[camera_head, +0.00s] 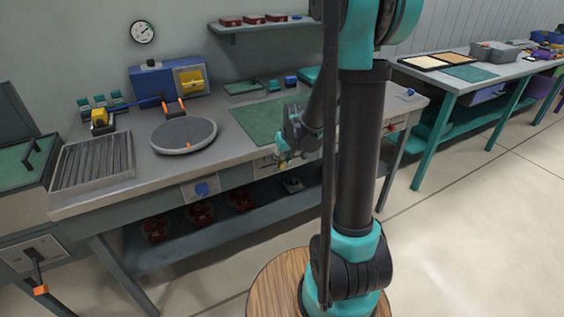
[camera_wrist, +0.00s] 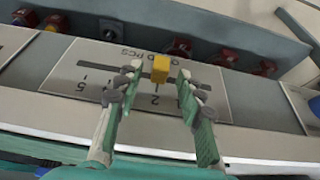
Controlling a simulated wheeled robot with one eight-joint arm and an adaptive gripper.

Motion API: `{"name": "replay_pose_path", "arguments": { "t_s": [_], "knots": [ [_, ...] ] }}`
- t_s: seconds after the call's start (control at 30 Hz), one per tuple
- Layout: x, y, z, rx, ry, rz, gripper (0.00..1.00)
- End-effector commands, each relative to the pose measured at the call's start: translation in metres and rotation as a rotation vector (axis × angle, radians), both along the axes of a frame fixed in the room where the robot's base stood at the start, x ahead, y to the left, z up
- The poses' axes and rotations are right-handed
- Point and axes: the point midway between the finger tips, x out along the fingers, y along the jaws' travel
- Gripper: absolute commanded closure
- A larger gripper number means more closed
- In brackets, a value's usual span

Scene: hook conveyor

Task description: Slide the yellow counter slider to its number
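The yellow counter slider (camera_wrist: 160,68) is a small block on a dark slot in a pale counter panel (camera_wrist: 70,62) on the bench front. The panel carries printed digits and lettering, seen upside down in the wrist view. A "2" is legible just below the slider and a "5" farther left. My gripper (camera_wrist: 157,80) is open, with one green finger on each side of the slider. I cannot tell whether either finger touches it. In the head view my gripper (camera_head: 283,154) is at the bench's front edge, largely hiding the panel.
The workbench (camera_head: 140,185) holds a round turntable (camera_head: 184,134), a ribbed tray (camera_head: 92,163) and a green mat (camera_head: 262,120). Red parts (camera_head: 200,212) lie on the lower shelf. The floor at right is clear.

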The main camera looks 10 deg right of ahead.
Motion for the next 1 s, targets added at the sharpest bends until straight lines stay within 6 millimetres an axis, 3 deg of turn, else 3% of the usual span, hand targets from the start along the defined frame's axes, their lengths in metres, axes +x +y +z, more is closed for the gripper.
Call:
{"name": "replay_pose_path", "arguments": {
  "t_s": [0.5,0.8,1.0],
  "knots": [
    [0.0037,0.0014,-0.0107,0.0,0.0,0.0,0.62],
    [0.0037,0.0013,-0.0106,0.0,0.0,0.0,0.99],
    [0.0038,0.0013,-0.0106,0.0,0.0,0.0,1.0]
  ]
}}
